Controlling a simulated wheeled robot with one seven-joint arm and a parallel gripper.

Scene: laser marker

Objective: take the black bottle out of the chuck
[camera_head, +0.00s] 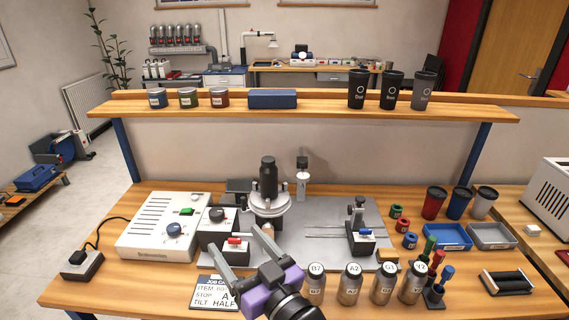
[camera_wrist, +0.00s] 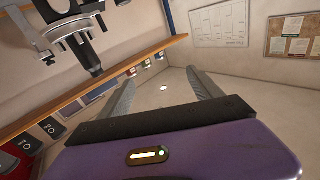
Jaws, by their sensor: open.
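The black bottle (camera_head: 268,178) stands upright in the chuck (camera_head: 270,203), a light grey round holder on the machine at the middle of the bench. In the wrist view the bottle (camera_wrist: 82,48) shows at the upper left, pointing down in the rolled picture, with part of the chuck (camera_wrist: 67,27) beside it. The bottle's lower end is hidden in the chuck. My gripper (camera_head: 237,242) is open and empty, in front of and below the chuck, apart from the bottle. Its two fingers (camera_wrist: 163,82) are spread with nothing between them in the wrist view.
A white control box (camera_head: 160,222) stands left of the machine. Several silver bottles (camera_head: 350,285) stand right of my gripper. A job card (camera_head: 213,292) lies at the front. A shelf (camera_head: 325,108) spans behind, above the bottle. A slim post device (camera_head: 302,180) stands right of the bottle.

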